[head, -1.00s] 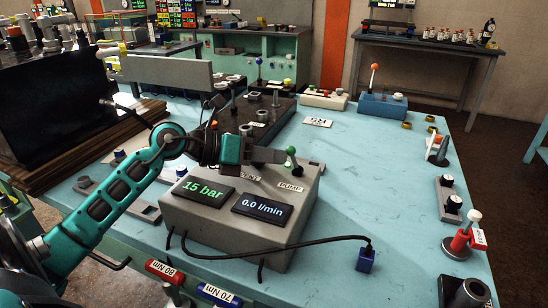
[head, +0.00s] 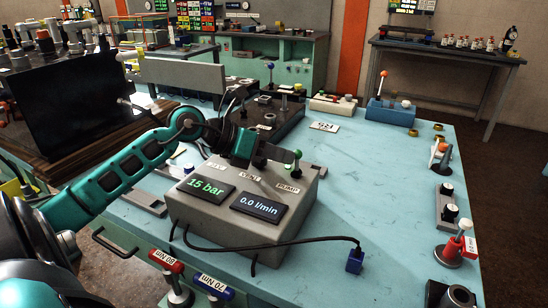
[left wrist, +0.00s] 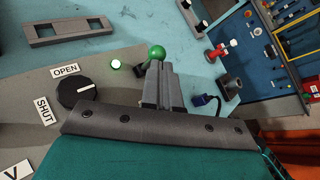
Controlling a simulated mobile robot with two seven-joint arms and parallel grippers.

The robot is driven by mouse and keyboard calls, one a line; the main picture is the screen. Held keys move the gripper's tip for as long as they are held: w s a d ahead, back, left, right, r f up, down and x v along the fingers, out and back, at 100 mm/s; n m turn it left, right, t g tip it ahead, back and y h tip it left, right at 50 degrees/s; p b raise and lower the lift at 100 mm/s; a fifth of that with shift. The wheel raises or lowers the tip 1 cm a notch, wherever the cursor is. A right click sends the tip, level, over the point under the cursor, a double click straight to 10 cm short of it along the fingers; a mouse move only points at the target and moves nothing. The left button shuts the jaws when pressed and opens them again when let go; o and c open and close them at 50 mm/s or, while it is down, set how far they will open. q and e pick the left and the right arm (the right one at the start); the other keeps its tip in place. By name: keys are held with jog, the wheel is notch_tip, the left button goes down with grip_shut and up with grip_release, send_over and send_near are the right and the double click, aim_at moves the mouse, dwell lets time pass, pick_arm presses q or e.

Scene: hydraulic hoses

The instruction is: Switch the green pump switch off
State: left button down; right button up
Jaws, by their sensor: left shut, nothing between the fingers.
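The pump switch is a small lever with a green ball (head: 298,153) on top of the grey pump box (head: 215,222), behind the PUMP label (head: 288,188). My left gripper (head: 284,158) is over the back of the box, its fingers just left of the green ball. In the left wrist view, the closed fingertips (left wrist: 160,70) overlap the lever below the green ball (left wrist: 156,52). The fingers are shut and empty. My right gripper is not in view.
The box displays read 15 bar (head: 206,187) and 0.0 l/min (head: 260,206). A cable runs to a blue plug (head: 355,261). The bench right of the box is mostly clear.

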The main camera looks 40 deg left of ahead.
pick_arm(q)
jog(key=shift+w+d+r, duration=0.2)
jog(key=shift+d, duration=0.6)
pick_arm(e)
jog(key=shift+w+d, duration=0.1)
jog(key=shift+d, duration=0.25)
pick_arm(q)
jog(key=shift+r, duration=0.1)
jog(key=shift+r+p, duration=0.5)
jog(key=shift+r, duration=0.25)
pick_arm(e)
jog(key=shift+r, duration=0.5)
pick_arm(q)
jog(key=shift+a, duration=0.1)
